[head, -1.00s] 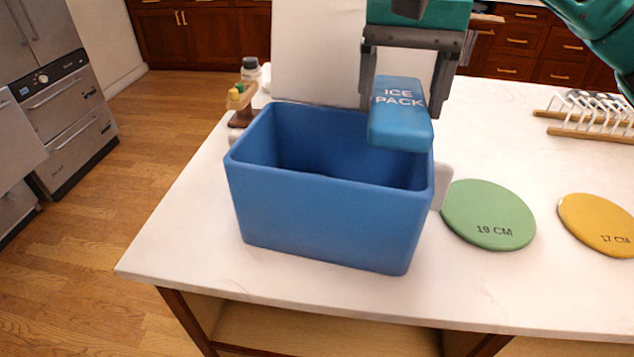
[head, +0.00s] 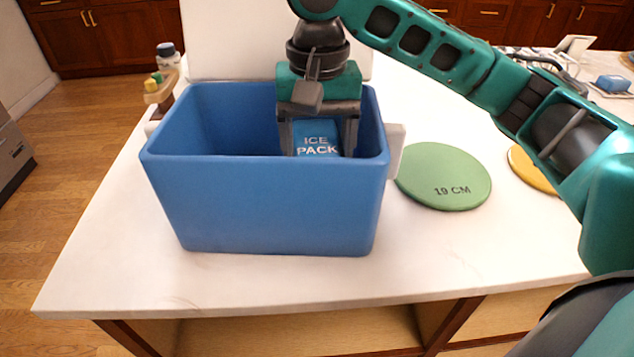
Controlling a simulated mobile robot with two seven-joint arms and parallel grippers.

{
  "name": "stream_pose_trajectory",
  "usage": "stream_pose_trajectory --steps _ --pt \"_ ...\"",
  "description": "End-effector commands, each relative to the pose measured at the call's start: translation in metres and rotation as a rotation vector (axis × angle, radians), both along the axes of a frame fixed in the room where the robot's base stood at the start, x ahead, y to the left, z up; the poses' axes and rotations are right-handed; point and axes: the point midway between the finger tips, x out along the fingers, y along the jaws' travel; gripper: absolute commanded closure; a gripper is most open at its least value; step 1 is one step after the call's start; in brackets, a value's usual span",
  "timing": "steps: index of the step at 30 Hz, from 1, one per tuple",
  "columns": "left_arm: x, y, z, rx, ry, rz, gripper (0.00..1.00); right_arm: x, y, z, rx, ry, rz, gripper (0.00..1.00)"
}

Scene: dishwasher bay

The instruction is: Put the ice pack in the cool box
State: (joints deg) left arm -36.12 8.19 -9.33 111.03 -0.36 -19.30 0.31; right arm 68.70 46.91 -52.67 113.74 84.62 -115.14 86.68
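The blue cool box (head: 265,205) stands open on the white counter, its white lid (head: 235,40) raised behind it. My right gripper (head: 318,142) reaches down into the right part of the box. It is shut on the blue ice pack (head: 317,149), whose lettered upper part shows between the fingers. The lower part of the pack is hidden behind the box's front wall, so I cannot tell whether it touches the floor of the box. My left gripper is not in view.
A green 19 CM disc (head: 444,177) lies right of the box, with a yellow disc (head: 531,168) beyond it, partly behind my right arm. A wooden holder with bottles (head: 160,88) stands at the back left. The counter's front strip (head: 250,285) is clear.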

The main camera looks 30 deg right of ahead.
Motion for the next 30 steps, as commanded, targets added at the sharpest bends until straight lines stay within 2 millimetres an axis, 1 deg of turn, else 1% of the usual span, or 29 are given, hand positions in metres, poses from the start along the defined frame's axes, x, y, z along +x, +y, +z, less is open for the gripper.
stream_pose_trajectory --steps 1,7,12,15,23,30 --pt "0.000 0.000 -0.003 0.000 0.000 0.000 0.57 0.000 0.000 -0.006 0.000 -0.001 0.000 0.63" --pt "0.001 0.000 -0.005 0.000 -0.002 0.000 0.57 0.000 0.000 -0.019 0.000 -0.001 0.002 0.63" --pt "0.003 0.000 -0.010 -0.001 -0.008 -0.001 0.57 0.000 0.000 -0.045 -0.001 0.000 0.001 0.63" --pt "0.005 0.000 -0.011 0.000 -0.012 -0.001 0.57 0.000 0.000 -0.054 0.000 -0.001 0.001 0.63" --pt "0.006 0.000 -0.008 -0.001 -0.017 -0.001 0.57 0.000 0.000 -0.053 0.000 -0.001 0.002 0.63" --pt "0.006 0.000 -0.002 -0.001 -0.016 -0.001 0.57 0.000 0.000 -0.060 0.000 0.000 0.001 0.63"
